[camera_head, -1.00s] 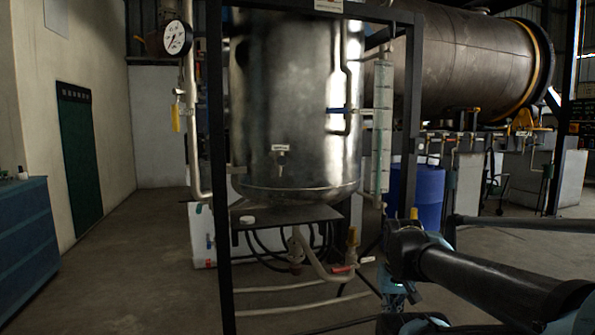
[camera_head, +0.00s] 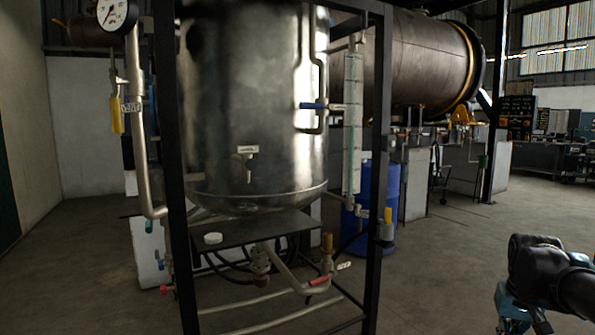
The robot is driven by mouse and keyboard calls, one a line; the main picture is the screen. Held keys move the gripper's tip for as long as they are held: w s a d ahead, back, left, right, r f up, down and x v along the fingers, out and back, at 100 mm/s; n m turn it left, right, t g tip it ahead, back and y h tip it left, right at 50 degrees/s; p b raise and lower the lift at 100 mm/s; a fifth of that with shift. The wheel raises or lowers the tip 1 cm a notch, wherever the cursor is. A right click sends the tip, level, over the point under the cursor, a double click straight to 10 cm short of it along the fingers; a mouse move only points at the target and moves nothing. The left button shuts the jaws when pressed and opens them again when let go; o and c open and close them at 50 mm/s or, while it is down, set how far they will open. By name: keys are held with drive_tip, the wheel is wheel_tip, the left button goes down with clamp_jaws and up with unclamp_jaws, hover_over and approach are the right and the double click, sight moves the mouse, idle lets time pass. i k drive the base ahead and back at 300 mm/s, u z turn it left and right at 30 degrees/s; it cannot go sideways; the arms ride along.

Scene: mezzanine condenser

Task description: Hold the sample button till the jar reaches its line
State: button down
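A steel tank (camera_head: 254,105) stands in a dark frame (camera_head: 167,150). A small labelled fitting (camera_head: 247,160) sits low on its front; I cannot tell whether it is the sample button. A small white round thing (camera_head: 212,239) rests on the dark shelf (camera_head: 262,228) below the tank; it may be a jar or its lid, and no fill line can be made out. The end of my arm, with a blue part that may be my gripper (camera_head: 515,312), is at the lower right, well apart from the tank and shelf. Its fingers cannot be made out.
A pressure gauge (camera_head: 113,12) and yellow-handled valve (camera_head: 117,114) are at left. A sight tube (camera_head: 353,125) is right of the tank, with a blue drum (camera_head: 377,200) behind. Piping with a red handle (camera_head: 320,281) hangs below the shelf. Floor (camera_head: 440,265) between frame and arm is clear.

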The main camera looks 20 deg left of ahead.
sight(252, 165)
drive_tip(key=z, duration=0.4)
drive_tip(key=k, duration=1.95)
drive_tip(key=u, duration=0.55)
drive_tip(key=i, duration=1)
